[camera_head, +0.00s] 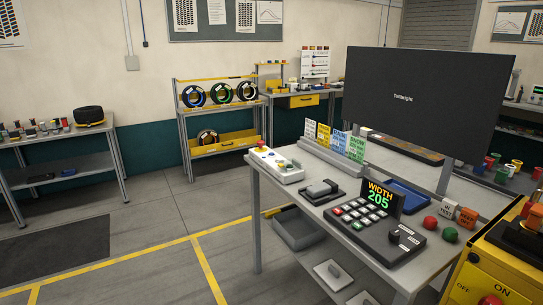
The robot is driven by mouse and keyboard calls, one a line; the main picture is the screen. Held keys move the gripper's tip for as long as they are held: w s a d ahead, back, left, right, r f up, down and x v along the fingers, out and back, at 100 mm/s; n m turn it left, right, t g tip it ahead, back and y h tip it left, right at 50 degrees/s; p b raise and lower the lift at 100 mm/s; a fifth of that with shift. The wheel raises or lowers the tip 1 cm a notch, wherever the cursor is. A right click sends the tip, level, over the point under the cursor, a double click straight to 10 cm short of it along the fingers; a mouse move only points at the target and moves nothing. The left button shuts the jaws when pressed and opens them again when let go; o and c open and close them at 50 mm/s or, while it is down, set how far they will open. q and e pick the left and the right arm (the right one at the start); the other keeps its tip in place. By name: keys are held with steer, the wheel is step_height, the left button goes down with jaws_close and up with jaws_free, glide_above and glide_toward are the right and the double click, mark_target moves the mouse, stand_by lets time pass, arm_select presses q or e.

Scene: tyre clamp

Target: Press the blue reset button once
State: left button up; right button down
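I cannot pick out a blue reset button in the head view. A dark keypad console (374,238) with red and pale buttons lies on the near grey table, and its display (380,197) reads WIDTH 205. A white control box (276,167) with a red-and-yellow button and smaller controls sits at the table's far left corner. Part of a yellow cabinet (482,281) marked ON and OFF, with a red knob, shows at the lower right. Neither of my grippers is in view.
The near table (335,243) also holds a dark device (321,191), a blue tray (409,196), coloured cards (338,140), and red and green knobs. A large dark monitor (428,105) reading Tellbright stands behind. Shelves with tyres line the wall.

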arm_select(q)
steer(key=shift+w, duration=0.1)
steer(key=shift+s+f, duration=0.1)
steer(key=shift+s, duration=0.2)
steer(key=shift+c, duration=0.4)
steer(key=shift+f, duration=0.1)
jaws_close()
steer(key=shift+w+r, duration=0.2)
